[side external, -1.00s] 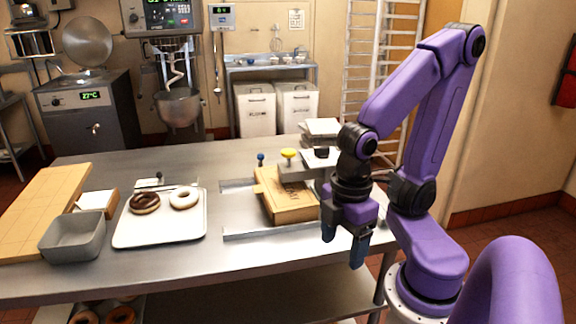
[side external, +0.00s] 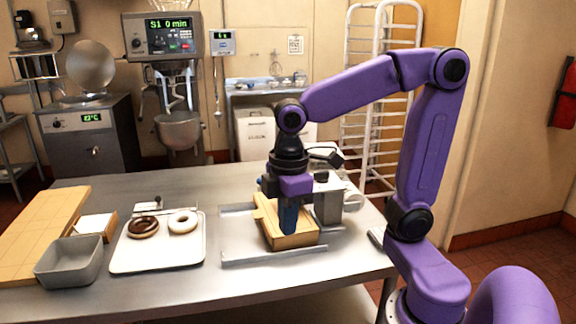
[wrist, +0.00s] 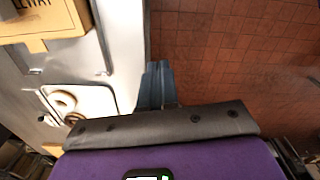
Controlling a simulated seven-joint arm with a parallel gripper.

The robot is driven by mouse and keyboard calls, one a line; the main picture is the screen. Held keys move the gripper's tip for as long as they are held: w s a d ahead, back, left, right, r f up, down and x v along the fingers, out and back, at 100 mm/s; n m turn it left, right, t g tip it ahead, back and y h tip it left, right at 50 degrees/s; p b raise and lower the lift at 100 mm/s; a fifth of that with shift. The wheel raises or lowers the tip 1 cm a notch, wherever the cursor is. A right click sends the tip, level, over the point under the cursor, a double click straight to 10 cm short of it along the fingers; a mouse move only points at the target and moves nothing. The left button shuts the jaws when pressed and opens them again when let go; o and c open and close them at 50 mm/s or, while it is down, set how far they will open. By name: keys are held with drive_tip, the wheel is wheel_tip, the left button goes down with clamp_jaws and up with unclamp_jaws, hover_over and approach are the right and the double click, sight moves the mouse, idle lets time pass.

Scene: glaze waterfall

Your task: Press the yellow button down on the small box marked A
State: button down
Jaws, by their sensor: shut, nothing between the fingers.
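Whether the fingertips touch that box I cannot tell. The yellow button does not show in either current view; my wrist and gripper cover part of that area. A grey block (side external: 327,203) stands right behind my gripper. No mark A is legible.
A white tray (side external: 158,263) with two doughnuts lies left of the cardboard box. A grey bin (side external: 68,265) and a wooden board (side external: 40,225) are further left. The table (side external: 200,285) is clear along its front.

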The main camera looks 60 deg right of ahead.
drive_tip(key=w+d+r, duration=0.4)
drive_tip(key=w+d, duration=0.1)
drive_tip(key=d, duration=0.3)
drive_tip(key=w+d+r+m, duration=0.1)
drive_tip(key=w+d+r, duration=0.3)
drive_tip(key=d, duration=0.4)
drive_tip(key=w+d+r+m, duration=0.1)
drive_tip(key=w+d+r, duration=0.4)
drive_tip(key=d, duration=0.3)
drive_tip(key=shift+w, duration=0.4)
drive_tip(key=shift+f, duration=0.15)
wheel_tip(320, 180, down, 14)
drive_tip(key=shift+r, duration=0.1)
